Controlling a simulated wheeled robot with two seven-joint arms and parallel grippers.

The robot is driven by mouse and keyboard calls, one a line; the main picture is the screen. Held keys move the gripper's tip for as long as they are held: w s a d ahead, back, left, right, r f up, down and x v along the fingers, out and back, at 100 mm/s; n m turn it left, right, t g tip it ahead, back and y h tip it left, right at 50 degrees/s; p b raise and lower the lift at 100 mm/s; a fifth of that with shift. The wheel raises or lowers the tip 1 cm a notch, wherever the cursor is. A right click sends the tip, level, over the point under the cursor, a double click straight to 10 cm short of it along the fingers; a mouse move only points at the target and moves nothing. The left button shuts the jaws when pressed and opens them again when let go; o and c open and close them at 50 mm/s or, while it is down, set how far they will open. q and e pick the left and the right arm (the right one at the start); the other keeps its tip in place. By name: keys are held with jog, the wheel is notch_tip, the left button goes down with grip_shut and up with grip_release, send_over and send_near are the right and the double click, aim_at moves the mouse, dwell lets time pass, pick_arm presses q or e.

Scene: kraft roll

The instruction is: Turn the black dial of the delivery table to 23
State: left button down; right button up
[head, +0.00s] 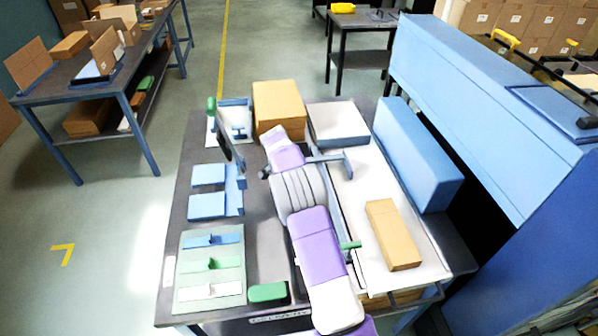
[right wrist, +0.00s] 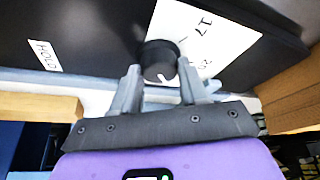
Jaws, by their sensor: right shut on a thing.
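The black dial (right wrist: 160,61) is a round knob on the dark front face of the delivery table (right wrist: 95,30), in the right wrist view. A white mark shows on its rim, on the side toward my gripper. Beside it is a white scale card (right wrist: 228,32) with a printed 17 and a smaller, blurred number that I cannot read surely. My right gripper (right wrist: 160,84) has its two grey fingers on either side of the dial and is shut on it. In the head view the dial and the right gripper are out of sight. My left gripper is not in view.
In the head view, the dark table (head: 262,245) holds a green tray (head: 211,290) with colored pieces, a brown carton (head: 279,105) and a brown box (head: 393,235). A large blue cabinet (head: 480,110) stands at the right. A HOLD label (right wrist: 44,55) is left of the dial.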

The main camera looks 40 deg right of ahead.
jog(key=shift+m+g+p, duration=0.5)
jog(key=shift+m+p, duration=0.45)
jog(key=shift+m, duration=0.45)
jog(key=o, duration=1)
jog(key=p+v, duration=0.1)
jog(key=v, duration=0.6)
jog(key=shift+w+r+p, duration=0.15)
jog(key=shift+r+p, duration=0.15)
jog(key=shift+p, duration=0.05)
